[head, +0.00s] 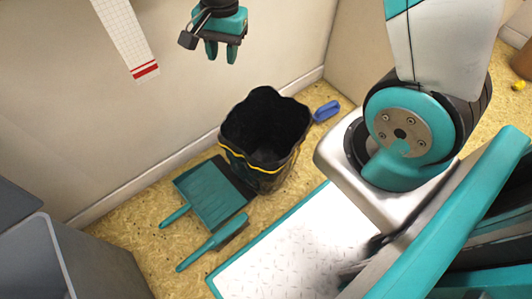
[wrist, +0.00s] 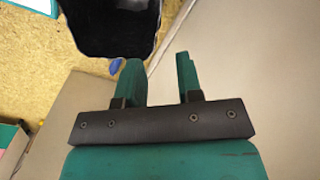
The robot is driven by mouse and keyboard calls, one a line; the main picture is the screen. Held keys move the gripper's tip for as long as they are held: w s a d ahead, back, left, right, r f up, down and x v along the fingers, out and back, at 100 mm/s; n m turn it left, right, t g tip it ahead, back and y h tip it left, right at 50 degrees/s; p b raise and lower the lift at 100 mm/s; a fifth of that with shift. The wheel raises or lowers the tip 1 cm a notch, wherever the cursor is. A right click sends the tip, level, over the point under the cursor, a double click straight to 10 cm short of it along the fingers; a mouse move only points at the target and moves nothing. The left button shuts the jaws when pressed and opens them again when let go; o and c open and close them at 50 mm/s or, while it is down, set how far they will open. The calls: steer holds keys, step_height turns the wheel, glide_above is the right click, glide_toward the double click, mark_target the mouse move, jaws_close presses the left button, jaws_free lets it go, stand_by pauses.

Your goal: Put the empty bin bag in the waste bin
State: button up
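The black bin bag (head: 262,118) stands open-mouthed on the floor by the wall, with a wavy rim and a yellow band around it. It appears to line the dark waste bin (head: 268,182), whose lower side shows beneath the band; most of the bin is hidden. The bag is also at the top of the wrist view (wrist: 110,25). My gripper (head: 221,52) is above and left of the bag in the head view, apart from it. In the wrist view its fingers (wrist: 159,78) are spread with nothing between them.
A teal dustpan (head: 205,195) and a hand brush (head: 212,242) lie left of and below the bin. A blue item (head: 327,110) lies to its right. A grey container (head: 30,260) stands at lower left. Walls are close behind.

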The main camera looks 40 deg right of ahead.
mark_target(237, 103)
steer(key=w+d+f+m+b, duration=0.1)
steer(key=f+b, duration=0.3)
steer(key=f, duration=0.4)
steer(key=w+d+f+m+b, duration=0.1)
steer(key=f+b, duration=0.3)
steer(key=f, duration=0.4)
steer(key=w+d+f+m+h+b, duration=0.1)
steer(key=f+m+b, duration=0.1)
steer(key=f, duration=0.6)
steer(key=shift+d+b, duration=0.15)
steer(key=shift+b, duration=0.75)
jaws_close()
